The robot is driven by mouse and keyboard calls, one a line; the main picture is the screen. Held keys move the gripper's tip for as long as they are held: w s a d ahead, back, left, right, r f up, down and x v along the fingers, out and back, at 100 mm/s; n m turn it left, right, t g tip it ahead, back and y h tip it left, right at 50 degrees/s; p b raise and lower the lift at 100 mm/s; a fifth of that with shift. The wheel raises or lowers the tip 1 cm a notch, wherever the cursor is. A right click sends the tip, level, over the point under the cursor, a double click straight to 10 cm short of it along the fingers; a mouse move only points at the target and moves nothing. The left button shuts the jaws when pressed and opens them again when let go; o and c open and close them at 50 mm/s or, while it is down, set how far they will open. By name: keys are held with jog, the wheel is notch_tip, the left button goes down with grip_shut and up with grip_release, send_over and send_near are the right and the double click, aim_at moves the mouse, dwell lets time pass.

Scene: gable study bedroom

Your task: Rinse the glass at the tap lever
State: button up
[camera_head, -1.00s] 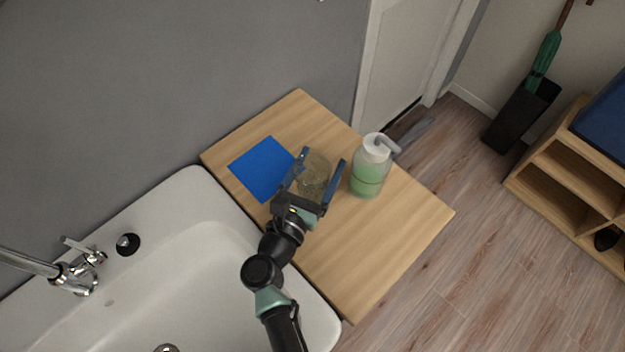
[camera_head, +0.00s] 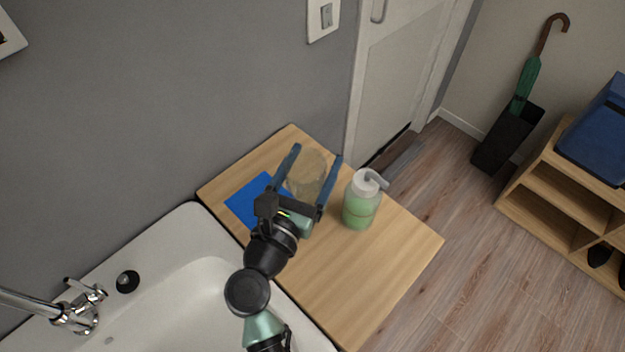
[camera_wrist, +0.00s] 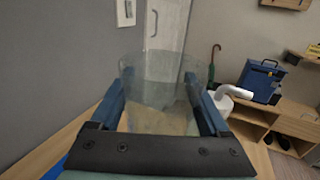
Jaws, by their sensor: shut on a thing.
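The clear glass (camera_head: 307,172) is between the two blue fingers of my gripper (camera_head: 316,160), over the wooden counter. My gripper is shut on it, one finger on each side. In the wrist view the glass (camera_wrist: 160,95) looks upright, and the wooden surface shows through it. The chrome tap (camera_head: 75,308) with its lever (camera_head: 78,285) stands at the sink's back edge, far left of my gripper. The tap's spout runs out of view at the left.
A soap bottle (camera_head: 361,200) with green liquid stands just right of my gripper. A blue mat (camera_head: 245,203) lies on the wooden counter (camera_head: 345,285), partly hidden by my gripper. The white sink (camera_head: 190,285) is left of the counter. A grey wall (camera_head: 170,90) rises behind.

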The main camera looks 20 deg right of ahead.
notch_tip(320, 180, up, 16)
jog(key=p, duration=0.3)
notch_tip(320, 180, down, 9)
jog(key=w+a+n+t+y, duration=0.2)
jog(key=n+t+y, duration=0.1)
jog(key=y, duration=0.1)
jog(key=s+a+f+n+t+y, duration=0.1)
jog(key=s+a+f+n+y, duration=0.1)
jog(key=a+f+y, duration=0.1)
jog(key=s+a+f+n+t+y, duration=0.1)
jog(key=s+a+f+n+y, duration=0.1)
jog(key=a+f, duration=0.3)
jog(key=s+a+f+n+t+y, duration=0.1)
jog(key=s+a+f+n+y, duration=0.1)
jog(key=f, duration=0.5)
jog(key=shift+s+a+y+b, duration=0.15)
jog(key=shift+s+a+y, duration=0.1)
jog(key=shift+a+y, duration=0.4)
jog(key=shift+s+a+y+b, duration=0.2)
jog(key=shift+a+y, duration=0.15)
jog(key=shift+a, duration=0.6)
jog(key=shift+s+a+f+n, duration=0.1)
jog(key=shift+s+a+n, duration=0.1)
jog(key=shift+a+n, duration=0.15)
